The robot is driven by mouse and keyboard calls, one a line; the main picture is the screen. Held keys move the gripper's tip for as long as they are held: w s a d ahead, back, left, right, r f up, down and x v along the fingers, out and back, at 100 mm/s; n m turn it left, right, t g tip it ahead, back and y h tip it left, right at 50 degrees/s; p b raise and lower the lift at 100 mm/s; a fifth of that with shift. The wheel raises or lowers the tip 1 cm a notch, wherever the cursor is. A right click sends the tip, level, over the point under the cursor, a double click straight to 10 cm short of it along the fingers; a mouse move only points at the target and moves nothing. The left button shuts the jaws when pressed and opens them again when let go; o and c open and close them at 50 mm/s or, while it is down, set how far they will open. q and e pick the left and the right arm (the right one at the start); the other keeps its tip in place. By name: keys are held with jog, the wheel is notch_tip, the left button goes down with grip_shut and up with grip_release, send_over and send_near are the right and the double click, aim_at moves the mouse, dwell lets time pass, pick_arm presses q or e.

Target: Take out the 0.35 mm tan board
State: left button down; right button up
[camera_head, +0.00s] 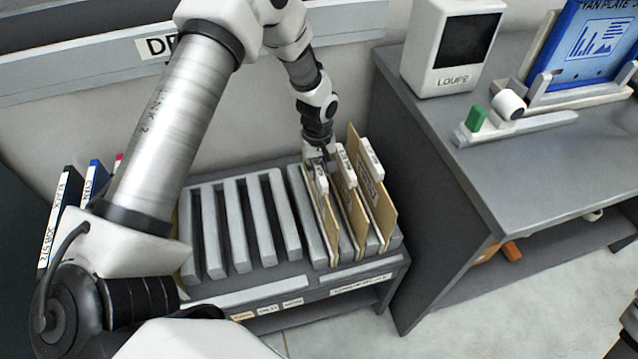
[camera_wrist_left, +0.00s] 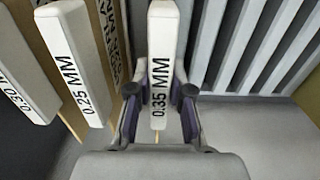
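The 0.35 mm board (camera_head: 326,226) is a thin tan sheet with a white cap. It stands upright in the rack, leftmost of the tan boards. Its cap, marked "0.35 MM" (camera_wrist_left: 163,60), is in the middle of the left wrist view. My left gripper (camera_head: 318,162) is at the top of this board, with one finger on each side of the cap, as the left wrist view (camera_wrist_left: 162,88) also shows. The pads look very close to the cap, but I cannot tell whether they press on it. At the right edge, a dark piece (camera_head: 630,322) may be my right gripper, mostly cut off.
The 0.25 mm cap (camera_wrist_left: 75,60) and board (camera_head: 352,215) stand close beside it. A third tan board (camera_head: 380,200), apparently 0.30 mm, is beyond. The rack's grey slots (camera_head: 240,222) at left look empty. A grey desk (camera_head: 430,110) with a white loupe box (camera_head: 430,45) stands at right.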

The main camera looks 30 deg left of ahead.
pick_arm(q)
notch_tip(320, 180, up, 11)
jog(key=p, duration=1)
jog(key=shift+r, duration=0.15)
jog(key=shift+f, duration=0.2)
